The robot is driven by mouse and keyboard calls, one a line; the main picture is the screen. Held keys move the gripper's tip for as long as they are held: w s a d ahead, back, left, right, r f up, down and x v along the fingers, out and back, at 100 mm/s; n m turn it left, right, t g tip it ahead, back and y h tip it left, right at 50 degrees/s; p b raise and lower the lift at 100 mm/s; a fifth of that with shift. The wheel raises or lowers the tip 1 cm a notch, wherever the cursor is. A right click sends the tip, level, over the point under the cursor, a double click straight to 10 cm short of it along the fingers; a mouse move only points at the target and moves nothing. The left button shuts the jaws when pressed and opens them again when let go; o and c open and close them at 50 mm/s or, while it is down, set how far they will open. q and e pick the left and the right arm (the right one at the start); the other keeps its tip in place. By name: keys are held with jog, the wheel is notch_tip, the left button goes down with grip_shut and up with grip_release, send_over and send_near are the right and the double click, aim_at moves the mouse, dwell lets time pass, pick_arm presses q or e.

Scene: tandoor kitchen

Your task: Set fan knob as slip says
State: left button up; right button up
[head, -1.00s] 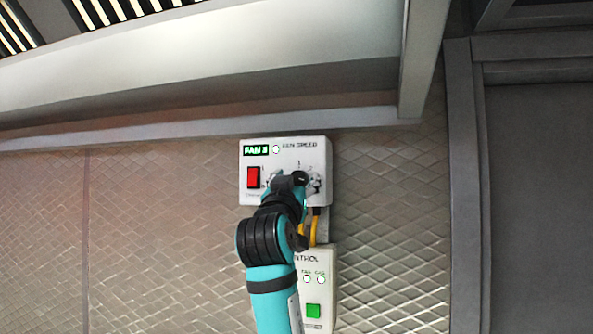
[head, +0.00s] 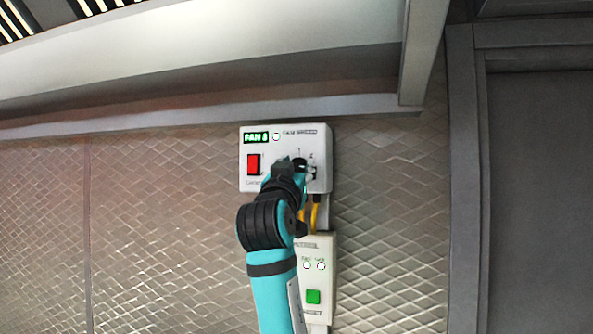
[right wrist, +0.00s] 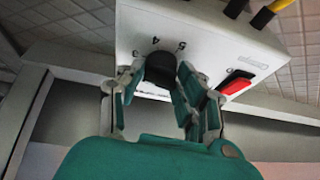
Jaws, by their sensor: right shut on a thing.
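The white fan speed panel (head: 320,140) is on the wall in the head view. Its small green display (head: 256,138) reads FAN and a blurred digit that looks like 3. The black fan knob (right wrist: 158,68) shows in the right wrist view, with several printed digits around it. My right gripper (right wrist: 160,82) is shut on the knob, one finger on each side. In the head view my right gripper (head: 292,168) hides most of the knob. My left gripper is out of view, and I see no slip.
A red rocker switch (head: 253,164) sits left of the knob on the panel. Below is a control box (head: 328,270) with a green button (head: 313,297), partly behind my arm. Yellow cables (head: 315,215) run between the boxes. A metal hood (head: 250,65) overhangs above.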

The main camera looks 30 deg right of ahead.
jog(key=shift+a+f+m+g+h+b, duration=0.15)
jog(key=shift+m+g+h+b, duration=0.4)
jog(key=shift+m+b, duration=0.75)
jog(key=m+g+h, duration=0.1)
jog(key=m, duration=0.2)
jog(key=shift+w, duration=0.1)
jog(key=shift+w+r+m+g+h+p, duration=0.1)
jog(key=shift+m+g+h, duration=0.1)
jog(key=shift+m+g, duration=0.85)
jog(key=shift+s+r+m+g+h+p, duration=0.15)
jog(key=shift+m+g, duration=0.15)
jog(key=shift+m, duration=1.4)
jog(key=shift+w+r+m+g+h+p, duration=0.1)
jog(key=shift+w+m+g+h, duration=0.1)
jog(key=shift+m+g, duration=0.85)
jog(key=shift+f+m, duration=0.1)
jog(key=shift+m, duration=0.5)
jog(key=o, duration=1.1)
jog(key=v, duration=1.2)
jog(key=shift+f, duration=0.15)
